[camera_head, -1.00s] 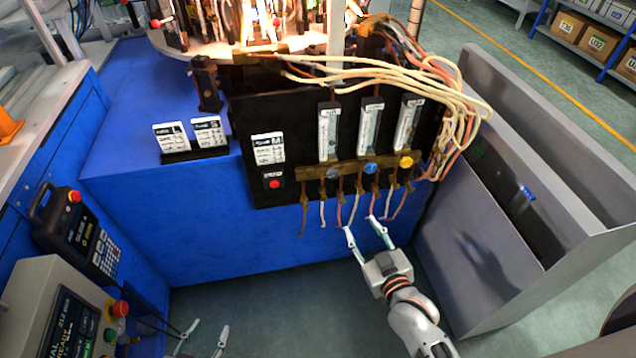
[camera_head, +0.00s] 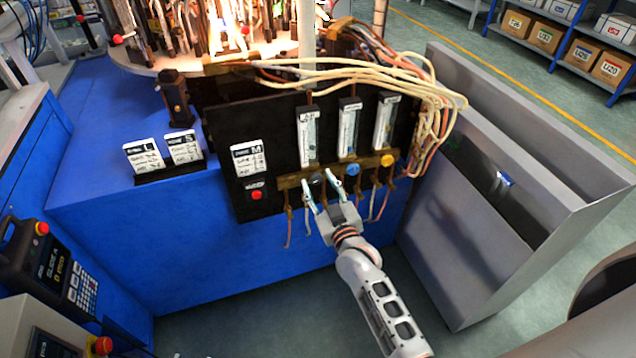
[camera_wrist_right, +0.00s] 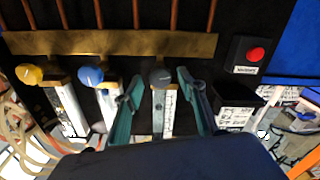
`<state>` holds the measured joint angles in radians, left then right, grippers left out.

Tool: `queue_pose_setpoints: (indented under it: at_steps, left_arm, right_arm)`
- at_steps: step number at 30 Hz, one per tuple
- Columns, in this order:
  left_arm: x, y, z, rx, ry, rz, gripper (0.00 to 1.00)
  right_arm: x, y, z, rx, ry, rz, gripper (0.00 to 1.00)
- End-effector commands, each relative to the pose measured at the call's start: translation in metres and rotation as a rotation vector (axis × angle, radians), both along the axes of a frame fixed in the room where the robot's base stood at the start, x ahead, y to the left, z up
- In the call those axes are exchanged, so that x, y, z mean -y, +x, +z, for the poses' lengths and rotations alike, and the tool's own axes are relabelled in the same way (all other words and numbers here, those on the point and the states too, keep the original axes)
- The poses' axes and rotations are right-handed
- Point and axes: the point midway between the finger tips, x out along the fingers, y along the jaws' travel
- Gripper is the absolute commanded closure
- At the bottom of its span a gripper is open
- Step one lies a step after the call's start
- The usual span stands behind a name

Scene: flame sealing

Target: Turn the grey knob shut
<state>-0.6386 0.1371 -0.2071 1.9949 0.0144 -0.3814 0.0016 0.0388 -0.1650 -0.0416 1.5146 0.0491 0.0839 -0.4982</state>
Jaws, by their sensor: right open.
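The grey knob (camera_head: 317,179) is the leftmost of three knobs on the brass bar (camera_head: 287,183) of the black panel in the head view. In the right wrist view, which sees the panel upside down, the grey knob (camera_wrist_right: 160,77) is round and dark grey. My right gripper (camera_head: 322,184) is open, with one finger on each side of the grey knob. In the wrist view its two green fingers (camera_wrist_right: 156,92) flank the knob, with a visible gap on each side. My left gripper is not in view.
A blue knob (camera_head: 352,168) sits close beside the right finger, and a yellow knob (camera_head: 387,160) farther right. Flow tubes (camera_head: 308,135) rise above the knobs. A red button (camera_head: 257,195) is to the left. Pale hoses (camera_head: 440,110) and a grey metal bin (camera_head: 480,215) stand right.

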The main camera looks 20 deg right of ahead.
Motion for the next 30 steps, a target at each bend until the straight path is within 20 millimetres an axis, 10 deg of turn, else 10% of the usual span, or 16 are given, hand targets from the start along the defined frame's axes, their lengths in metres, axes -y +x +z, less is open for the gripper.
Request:
queue_pose_setpoints:
  at_steps: [11,16,30]
  left_arm:
    - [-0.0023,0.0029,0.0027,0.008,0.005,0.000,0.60]
    - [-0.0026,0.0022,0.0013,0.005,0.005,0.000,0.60]
    - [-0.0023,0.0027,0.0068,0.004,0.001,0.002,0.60]
  right_arm:
    - [-0.0003,0.0072,0.0002,0.000,0.000,0.000,0.60]
    - [-0.0004,0.0070,0.0002,0.000,0.000,0.000,0.97]
    - [0.0000,0.0073,0.0027,-0.002,0.082,0.001,0.97]
